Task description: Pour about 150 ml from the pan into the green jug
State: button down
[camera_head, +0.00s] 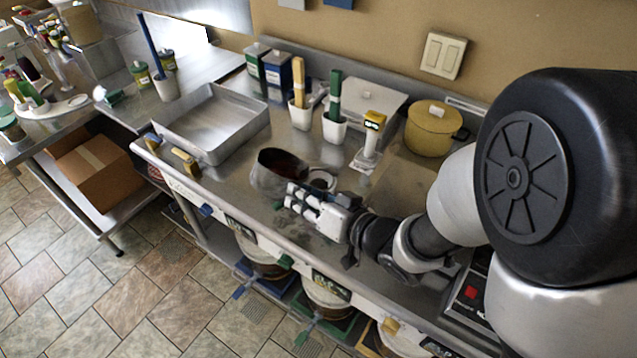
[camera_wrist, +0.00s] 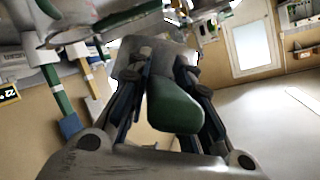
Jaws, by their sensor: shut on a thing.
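The pan (camera_head: 268,180) is a grey metal vessel with dark red contents, over the counter in the head view. It looks tilted, though its exact angle is hard to tell. My gripper (camera_head: 297,197) is beside it on its near right side. In the wrist view, my gripper (camera_wrist: 175,95) is shut on the pan's green handle (camera_wrist: 176,110), with the grey pan body (camera_wrist: 150,52) beyond. A pale round rim (camera_head: 322,179) shows just right of the pan, partly hidden; I cannot tell whether it is the green jug. Any liquid stream is not visible.
A square metal tray (camera_head: 211,120) stands left of the pan. White pots with yellow (camera_head: 301,115) and green (camera_head: 334,128) handled tools, a yellow-topped tool (camera_head: 370,135) and a yellow lidded pot (camera_head: 431,128) stand behind. Buckets (camera_head: 326,297) sit under the counter's front edge.

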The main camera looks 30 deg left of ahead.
aim_at(277, 198)
jog(key=shift+s+a+f+n+b, duration=0.1)
jog(key=shift+s+a+n+b, duration=0.15)
jog(key=shift+s+n+b, duration=0.1)
jog(key=shift+s+a+r+n+t+h+b, duration=0.1)
jog(key=shift+s+a+n+t+h+b, duration=0.15)
jog(key=shift+s+b, duration=0.2)
jog(key=shift+s+a+r+n+t+h+b, duration=0.15)
jog(key=shift+s+a+n+b, duration=0.15)
jog(key=shift+s, duration=0.15)
jog(key=shift+s+a+f+n+b, duration=0.2)
jog(key=shift+f+n+b, duration=0.15)
jog(key=shift+b, duration=0.5)
jog(key=shift+s+t, duration=0.1)
jog(key=shift+t, duration=0.2)
jog(key=shift+r, duration=0.1)
jog(key=shift+s+a+f+n+t+h+b, duration=0.25)
jog(key=shift+s+f+n+b, duration=0.15)
jog(key=shift+b, duration=0.75)
jog(key=shift+s+a+f+n+t+h+b, duration=0.25)
jog(key=shift+s+n+b, duration=0.25)
jog(key=shift+b, duration=0.6)
